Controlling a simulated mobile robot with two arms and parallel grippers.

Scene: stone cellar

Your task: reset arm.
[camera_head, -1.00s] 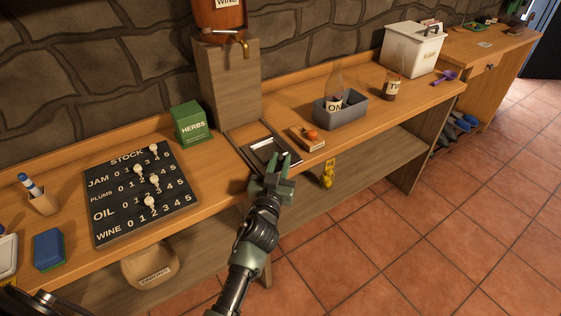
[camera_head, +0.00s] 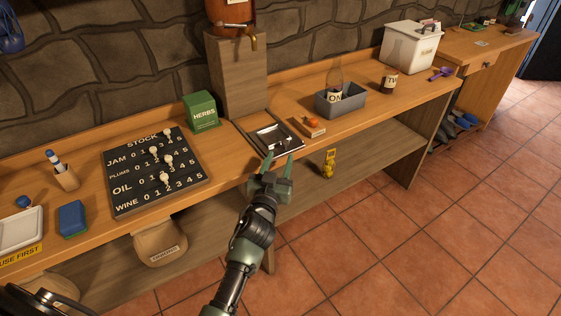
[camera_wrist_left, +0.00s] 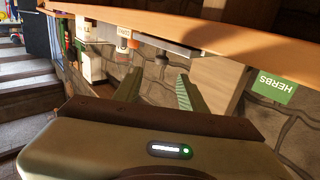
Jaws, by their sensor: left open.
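My left gripper (camera_head: 277,168) is open and empty in the head view. Its fingers point away from me, at the counter's front edge just before the dark metal drip tray (camera_head: 262,139). In the left wrist view the two green fingers (camera_wrist_left: 158,92) are apart with nothing between them. The wooden counter (camera_head: 235,160) runs across that view above the fingers. My right gripper is not in view.
On the counter stand a stock board (camera_head: 150,190), a green herbs box (camera_head: 201,112), a grey bin (camera_head: 330,108) with a bottle, a small jar (camera_head: 390,83) and a white container (camera_head: 411,48). A lower shelf (camera_head: 205,235) holds a sack (camera_head: 160,243). The tiled floor at right is clear.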

